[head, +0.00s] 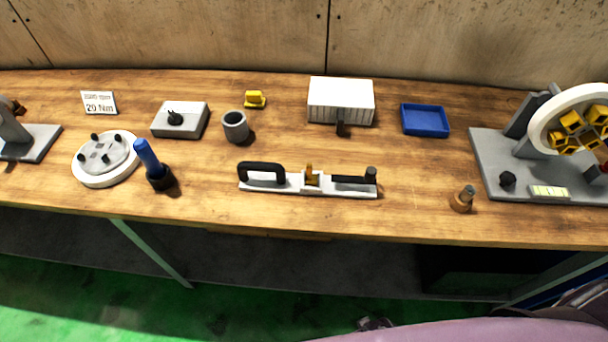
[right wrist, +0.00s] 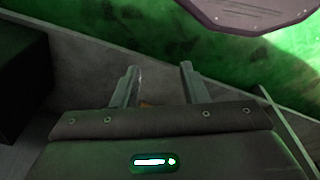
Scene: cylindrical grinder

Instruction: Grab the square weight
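A grey square block with a small black knob on top (head: 180,120) sits on the bench at the left of the middle; it looks the most like a square weight, but I cannot tell for sure. A small yellow piece (head: 254,99) stands farther back to its right. My right gripper (right wrist: 158,84) shows in the right wrist view with its two fingers apart and no object held between them. It is away from the block, over a dark, green-lit floor area. My left gripper is not in view.
On the wooden bench (head: 420,218) are a white disc with pegs (head: 105,158), a blue-handled tool (head: 148,160), a grey cup (head: 235,126), a handled bar (head: 310,184), a white ribbed box (head: 341,99), a blue tray (head: 425,120) and a grey-based wheel fixture (head: 500,165).

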